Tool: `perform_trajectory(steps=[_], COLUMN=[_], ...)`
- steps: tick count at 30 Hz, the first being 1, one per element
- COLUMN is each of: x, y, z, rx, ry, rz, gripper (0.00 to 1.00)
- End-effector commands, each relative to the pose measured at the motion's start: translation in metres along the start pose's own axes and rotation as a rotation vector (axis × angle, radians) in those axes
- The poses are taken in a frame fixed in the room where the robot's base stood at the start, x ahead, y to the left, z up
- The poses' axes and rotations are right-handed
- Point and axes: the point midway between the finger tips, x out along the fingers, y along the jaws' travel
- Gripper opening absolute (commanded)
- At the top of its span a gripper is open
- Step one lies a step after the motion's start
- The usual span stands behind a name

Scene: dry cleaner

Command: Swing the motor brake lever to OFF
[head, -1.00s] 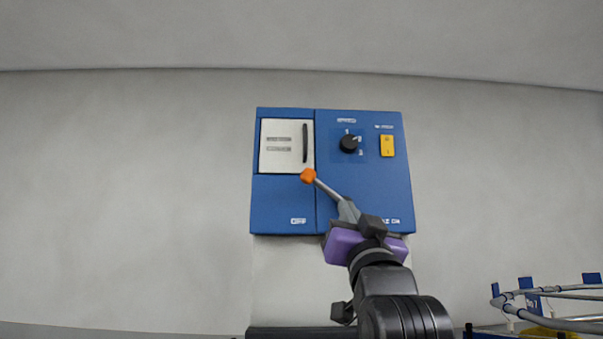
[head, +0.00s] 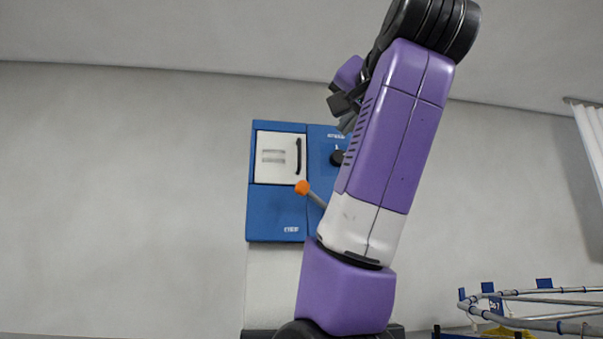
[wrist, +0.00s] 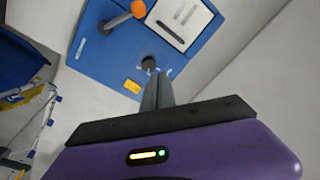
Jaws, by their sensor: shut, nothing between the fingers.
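The motor brake lever is a grey rod with an orange knob (head: 302,187). In the head view it slants up and left from behind my arm; its lower end is hidden there. The knob also shows in the wrist view (wrist: 138,9), with the rod running to a dark round hub. The blue panel (head: 270,213) has an OFF label at its lower left; its right part is hidden by my arm. My gripper (head: 346,122) is raised near the panel's upper right, apart from the lever. Its fingers show together and empty in the wrist view (wrist: 157,88).
The panel also has a white door (head: 277,157) with a dark handle, a black dial (head: 338,158) and a yellow button (wrist: 132,86). A grey rail frame (head: 530,300) with blue tags stands at lower right. The wall left of the panel is bare.

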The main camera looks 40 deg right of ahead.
Motion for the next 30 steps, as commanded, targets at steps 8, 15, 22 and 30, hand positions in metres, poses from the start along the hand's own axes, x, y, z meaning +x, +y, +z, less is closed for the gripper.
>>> perform_trajectory(steps=[8,15,22,30], x=[0.001,0.021,0.064,0.102], y=[0.014,0.015,0.017,0.019], z=[0.027,0.025,0.032,0.050], rx=[0.047,0.045,0.047,0.046], ry=[-0.111,-0.105,-0.112,-0.111], rz=[0.067,0.071,0.068,0.065], gripper=[0.00,0.00,0.00,0.00])
